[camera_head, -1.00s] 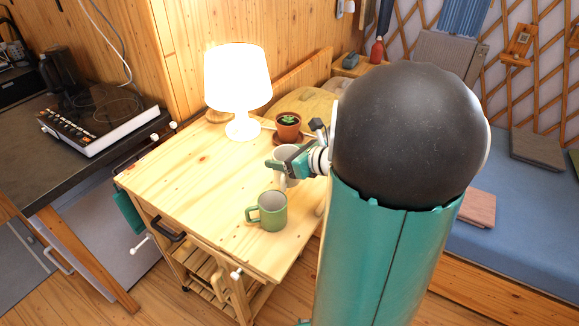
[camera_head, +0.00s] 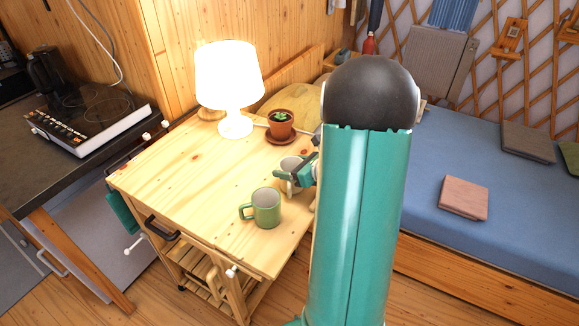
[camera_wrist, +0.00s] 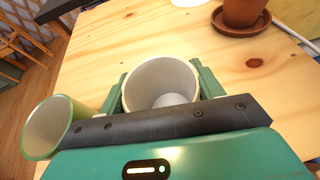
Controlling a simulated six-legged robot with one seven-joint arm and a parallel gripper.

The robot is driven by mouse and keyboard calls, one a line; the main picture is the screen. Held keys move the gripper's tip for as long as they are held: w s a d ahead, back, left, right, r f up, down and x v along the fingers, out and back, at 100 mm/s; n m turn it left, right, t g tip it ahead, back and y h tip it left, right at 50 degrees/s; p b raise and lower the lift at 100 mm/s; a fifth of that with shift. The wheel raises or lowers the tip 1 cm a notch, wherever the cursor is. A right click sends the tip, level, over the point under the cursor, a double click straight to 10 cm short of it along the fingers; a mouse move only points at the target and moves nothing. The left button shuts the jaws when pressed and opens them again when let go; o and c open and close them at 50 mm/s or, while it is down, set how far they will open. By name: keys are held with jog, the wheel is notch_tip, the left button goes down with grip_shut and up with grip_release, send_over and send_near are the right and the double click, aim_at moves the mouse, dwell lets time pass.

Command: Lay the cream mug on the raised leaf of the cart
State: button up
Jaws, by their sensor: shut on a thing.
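The cream mug (camera_head: 288,164) is upright at the right side of the wooden cart top (camera_head: 180,165), partly hidden by my gripper. My gripper (camera_head: 293,177) is shut on it. In the wrist view the mug (camera_wrist: 160,82) sits between the two green fingers of my gripper (camera_wrist: 161,92), one on each side, and its inside looks empty. I cannot tell whether its base touches the wood. My arm hides the right edge of the cart and whatever leaf lies behind it.
A green mug (camera_head: 265,208) stands close by, nearer the cart's front. A potted plant (camera_head: 281,124) on a saucer and a lit white lamp (camera_head: 231,90) stand farther back. The left of the cart top is clear. A blue bed (camera_head: 470,225) lies to the right.

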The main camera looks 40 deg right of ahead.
jog(key=shift+f, duration=0.2)
jog(key=o, duration=1.2)
jog(key=shift+c, duration=0.2)
jog(key=shift+r, duration=0.1)
